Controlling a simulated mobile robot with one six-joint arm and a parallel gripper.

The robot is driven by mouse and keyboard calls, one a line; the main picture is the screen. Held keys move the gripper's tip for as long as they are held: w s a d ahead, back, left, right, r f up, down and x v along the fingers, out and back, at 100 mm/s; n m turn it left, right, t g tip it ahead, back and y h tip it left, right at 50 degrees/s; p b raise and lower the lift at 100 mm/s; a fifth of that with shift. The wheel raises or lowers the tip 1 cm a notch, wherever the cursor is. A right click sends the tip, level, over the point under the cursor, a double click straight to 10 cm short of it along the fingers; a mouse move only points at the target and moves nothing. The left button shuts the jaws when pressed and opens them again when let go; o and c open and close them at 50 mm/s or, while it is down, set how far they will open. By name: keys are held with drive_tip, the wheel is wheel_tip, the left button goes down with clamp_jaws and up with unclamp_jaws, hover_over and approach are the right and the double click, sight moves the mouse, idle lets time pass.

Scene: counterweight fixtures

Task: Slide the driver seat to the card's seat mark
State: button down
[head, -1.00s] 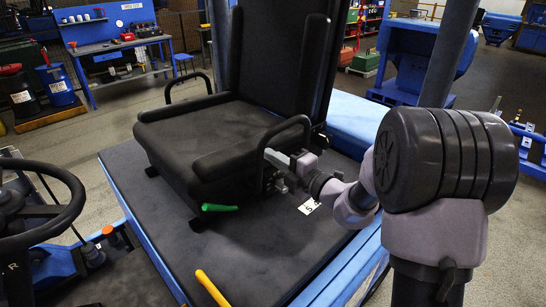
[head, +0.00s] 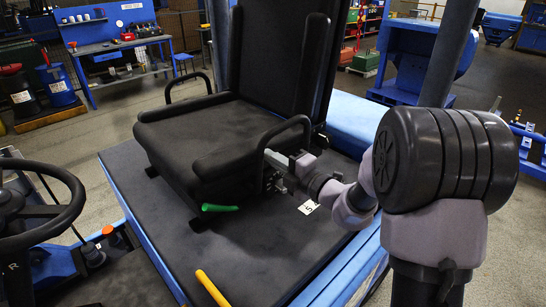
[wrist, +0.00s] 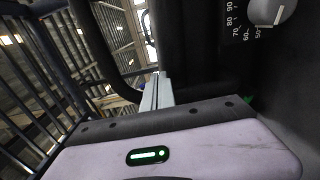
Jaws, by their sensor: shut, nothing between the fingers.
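The driver seat (head: 215,135) is black, with armrests and a tall backrest, and stands upright on the dark platform. A green-handled lever (head: 219,208) sticks out at its lower front. A small white card (head: 308,207) with a dark mark lies on the platform right of the seat; the mark is too small to read. My gripper (head: 275,162) is shut and empty at the right side of the seat, below the armrest. I cannot tell whether it touches the seat. In the wrist view the narrow fingers (wrist: 156,92) point past a black panel with a numbered dial (wrist: 268,10).
A yellow lever (head: 212,288) rises from the platform in front. A steering wheel (head: 35,205) and an orange-topped knob (head: 108,230) are at left. The black armrest (head: 285,130) arches over my gripper. The platform floor (head: 255,255) between the seat and the yellow lever is clear.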

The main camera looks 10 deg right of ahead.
drive_tip(key=shift+s+a, duration=0.2)
drive_tip(key=shift+a, duration=0.1)
drive_tip(key=shift+s+a, duration=0.55)
drive_tip(key=shift+a, duration=0.3)
drive_tip(key=shift+s+a, duration=0.55)
drive_tip(key=shift+a, duration=0.25)
drive_tip(key=w+d+p+v, duration=0.1)
drive_tip(key=d+v, duration=0.1)
drive_tip(key=v, duration=0.9)
drive_tip(key=shift+w, duration=0.2)
